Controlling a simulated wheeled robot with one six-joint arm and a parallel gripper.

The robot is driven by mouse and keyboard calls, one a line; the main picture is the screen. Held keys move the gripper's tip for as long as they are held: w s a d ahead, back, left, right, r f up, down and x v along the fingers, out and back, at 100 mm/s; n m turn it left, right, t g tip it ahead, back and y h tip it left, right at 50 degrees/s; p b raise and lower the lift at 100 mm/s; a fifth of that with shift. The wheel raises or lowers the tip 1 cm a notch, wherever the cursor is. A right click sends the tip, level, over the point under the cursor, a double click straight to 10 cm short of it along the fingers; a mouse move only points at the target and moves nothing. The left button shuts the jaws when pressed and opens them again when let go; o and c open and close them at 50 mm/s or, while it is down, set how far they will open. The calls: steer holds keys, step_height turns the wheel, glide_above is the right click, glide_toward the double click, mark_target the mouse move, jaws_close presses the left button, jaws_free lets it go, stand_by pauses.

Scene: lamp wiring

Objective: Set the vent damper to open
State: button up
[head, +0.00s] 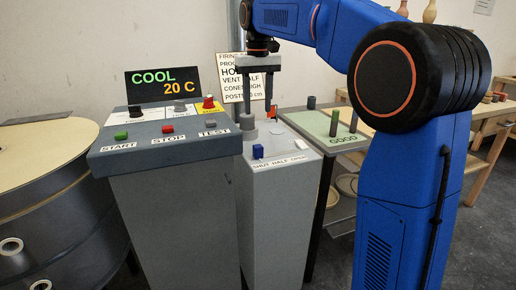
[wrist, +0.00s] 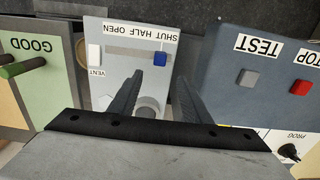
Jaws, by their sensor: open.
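The vent damper control is on top of a narrow grey pedestal (head: 270,215), behind a label reading SHUT HALF OPEN (head: 280,162). Its blue slider knob (head: 258,151) stands at the SHUT end. My gripper (head: 260,112) is open and points down over the back of the pedestal top, behind the knob. In the wrist view, its fingers (wrist: 160,84) are apart, with no grip on the knob.
A grey round post (head: 248,122) stands near my fingers. The console with START, STOP and TEST buttons (head: 168,129) adjoins on the left, under a COOL 20 C display (head: 163,84). A green GOOD panel (head: 340,141) with upright pegs is on the right. A drum (head: 45,190) stands far left.

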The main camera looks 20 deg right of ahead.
mark_target(258, 146)
step_height(258, 146, down, 16)
steer(key=shift+r, duration=0.2)
stand_by(0.4)
